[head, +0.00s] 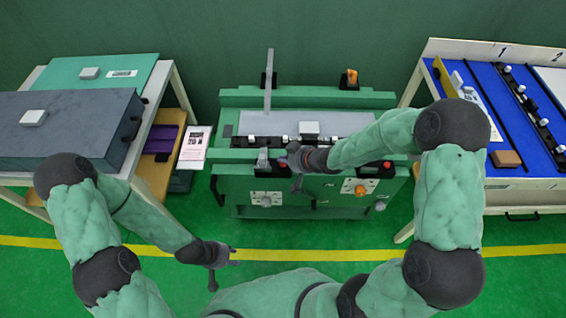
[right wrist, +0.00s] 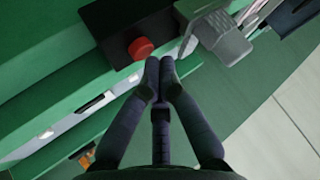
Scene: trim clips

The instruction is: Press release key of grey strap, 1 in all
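The grey strap (head: 268,82) stands upright from a black bracket at the back of the green fixture (head: 235,98). At the fixture's front left, a grey latch (head: 262,160) sits beside a black box with a red button; the right wrist view shows the latch (right wrist: 222,38), the black box (right wrist: 108,28) and the red button (right wrist: 141,48) close up. My right gripper (right wrist: 160,66) has its fingertips together, empty, just beside the red button; contact cannot be told. In the head view my right gripper (head: 285,161) partly hides the button. My left gripper (head: 233,257) hangs over the floor, its fingers unclear.
An orange part (head: 351,77) stands in another bracket at the back right. A second red button (head: 387,164) is at the front right. Side tables carry a grey case (head: 75,130) on the left and a blue tray (head: 507,105) on the right. The floor in front is clear.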

